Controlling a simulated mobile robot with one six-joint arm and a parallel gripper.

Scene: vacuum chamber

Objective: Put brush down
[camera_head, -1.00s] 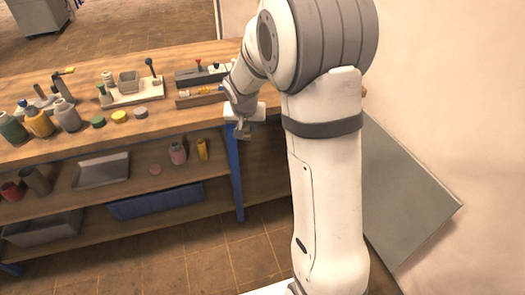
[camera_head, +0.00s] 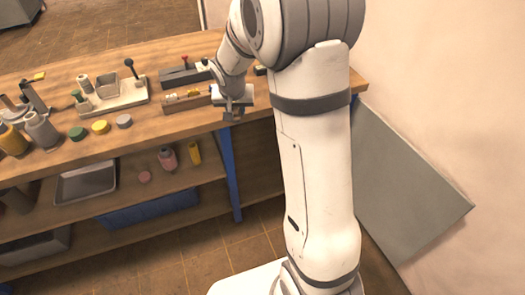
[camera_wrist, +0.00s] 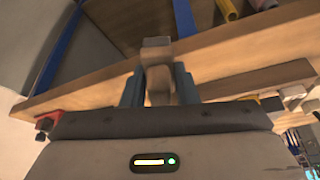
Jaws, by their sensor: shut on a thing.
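My gripper (camera_head: 232,112) is at the front edge of the wooden workbench (camera_head: 60,165), just right of a small wooden tray (camera_head: 182,106). In the wrist view my gripper (camera_wrist: 159,88) has its two blue-grey fingers closed on a brownish-grey piece, which I take to be the brush (camera_wrist: 157,52). Its blocky end sticks out past the fingertips, in front of the bench edge (camera_wrist: 90,85). The brush is too small to make out in the head view. I cannot tell whether it touches the bench.
A board with jars and a black-knobbed lever (camera_head: 115,97) stands left of the tray. A dark box with a red knob (camera_head: 183,76) is behind it. Bottles (camera_head: 42,130) and coloured discs (camera_head: 100,127) stand further left. A grey panel (camera_head: 405,185) leans by the wall.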

